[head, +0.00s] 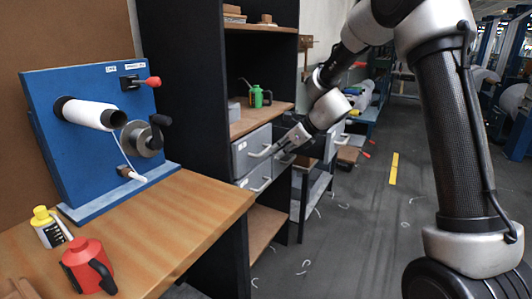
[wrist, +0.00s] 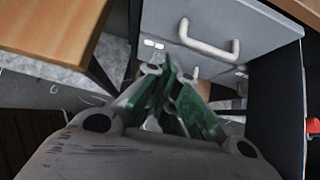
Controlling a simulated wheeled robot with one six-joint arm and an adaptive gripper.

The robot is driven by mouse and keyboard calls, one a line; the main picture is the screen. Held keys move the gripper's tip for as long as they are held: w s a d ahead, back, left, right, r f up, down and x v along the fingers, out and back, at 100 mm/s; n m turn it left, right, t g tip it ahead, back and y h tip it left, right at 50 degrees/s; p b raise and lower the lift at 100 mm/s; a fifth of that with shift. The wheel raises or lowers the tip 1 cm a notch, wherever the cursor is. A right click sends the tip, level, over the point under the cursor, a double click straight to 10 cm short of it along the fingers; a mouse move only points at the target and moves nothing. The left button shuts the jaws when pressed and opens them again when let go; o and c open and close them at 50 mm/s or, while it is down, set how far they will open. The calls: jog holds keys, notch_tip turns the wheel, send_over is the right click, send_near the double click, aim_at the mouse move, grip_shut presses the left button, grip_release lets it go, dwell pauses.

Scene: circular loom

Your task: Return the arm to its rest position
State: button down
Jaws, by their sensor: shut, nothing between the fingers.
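My arm reaches from the upper right of the head view down toward the grey drawers of the dark shelf unit. My gripper (head: 284,152) is beside the drawer fronts there. In the wrist view my gripper (wrist: 174,72) shows its green fingers close together, with nothing seen held. The upper grey drawer (head: 251,150) has a pale handle, which shows in the wrist view as a handle (wrist: 208,40) just beyond the fingers to the right. Whether the fingers touch the drawer front cannot be told.
A wooden workbench (head: 190,215) with a blue winder panel (head: 85,145), a red can (head: 88,265) and a yellow-capped bottle (head: 50,226) stands at left. A green can (head: 257,96) is on the shelf above the drawers. The floor right of the shelf unit (head: 350,240) is mostly clear.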

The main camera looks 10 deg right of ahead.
jog(key=s+d+f+n+g+h, duration=0.1)
jog(key=s+d+n+g, duration=0.1)
jog(key=s+n, duration=0.35)
jog(key=s+d+f+n+g, duration=0.1)
jog(key=s+d+n, duration=0.2)
jog(key=s+n, duration=0.25)
jog(key=s+d+r+n+h, duration=0.2)
jog(key=s+d+r+n, duration=0.2)
jog(key=s, duration=0.5)
jog(key=s+d+r+n+t+h, duration=0.1)
jog(key=s+d+r+n, duration=0.4)
jog(key=s, duration=0.5)
jog(key=s+d+r+n+t+h, duration=0.1)
jog(key=s+d+r+n+h, duration=0.2)
jog(key=s+d, duration=0.5)
jog(key=shift+s+d+r+n, duration=0.2)
jog(key=shift+s+r+n, duration=0.45)
jog(key=shift+r+n, duration=0.3)
